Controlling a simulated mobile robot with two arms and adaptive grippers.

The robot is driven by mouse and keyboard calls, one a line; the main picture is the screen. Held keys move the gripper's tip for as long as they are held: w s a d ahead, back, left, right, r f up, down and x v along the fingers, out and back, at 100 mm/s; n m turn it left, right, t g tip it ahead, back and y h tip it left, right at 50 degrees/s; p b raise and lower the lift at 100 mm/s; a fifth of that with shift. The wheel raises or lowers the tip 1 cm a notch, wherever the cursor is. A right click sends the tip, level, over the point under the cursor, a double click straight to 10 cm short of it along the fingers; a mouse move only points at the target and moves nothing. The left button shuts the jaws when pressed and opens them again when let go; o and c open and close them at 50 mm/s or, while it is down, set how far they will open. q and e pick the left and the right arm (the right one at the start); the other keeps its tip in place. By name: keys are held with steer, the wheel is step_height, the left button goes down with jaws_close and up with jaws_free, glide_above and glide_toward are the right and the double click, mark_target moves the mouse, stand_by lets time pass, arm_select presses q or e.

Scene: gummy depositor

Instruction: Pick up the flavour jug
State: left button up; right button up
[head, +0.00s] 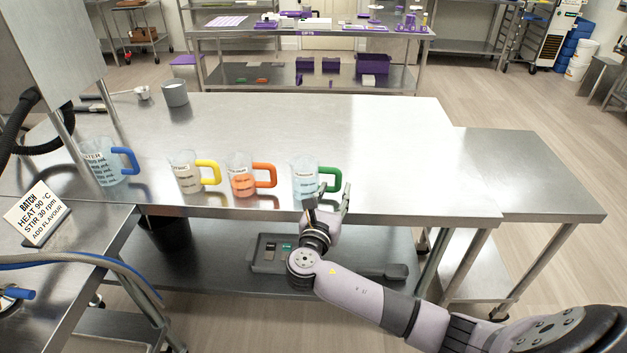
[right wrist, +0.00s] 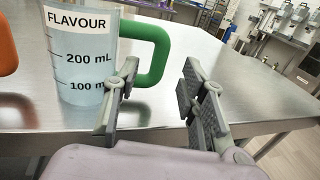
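The flavour jug (head: 304,180) is a clear jug with pale blue contents and a green handle (head: 331,180). It stands upright near the front edge of the steel table. In the right wrist view the jug (right wrist: 84,75) shows its FLAVOUR label, with its green handle (right wrist: 160,55) pointing right. My right gripper (head: 331,194) is open and empty at the table's front edge, just in front of the handle. In the right wrist view the handle's outer side appears between the spread fingers (right wrist: 161,72), beyond them. Contact is not visible. My left gripper is not in view.
An orange-handled jug (head: 243,180), a yellow-handled jug (head: 186,178) and a blue-handled jug (head: 104,165) stand in a row to the left. A grey cup (head: 175,94) stands farther back. The steel table (head: 390,150) is clear to the right.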

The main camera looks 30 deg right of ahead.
mark_target(337, 183)
steer(key=shift+p+x, duration=0.45)
steer(key=shift+x, duration=2.25)
steer(key=shift+a, duration=0.1)
steer(key=shift+c, duration=0.4)
jaws_close()
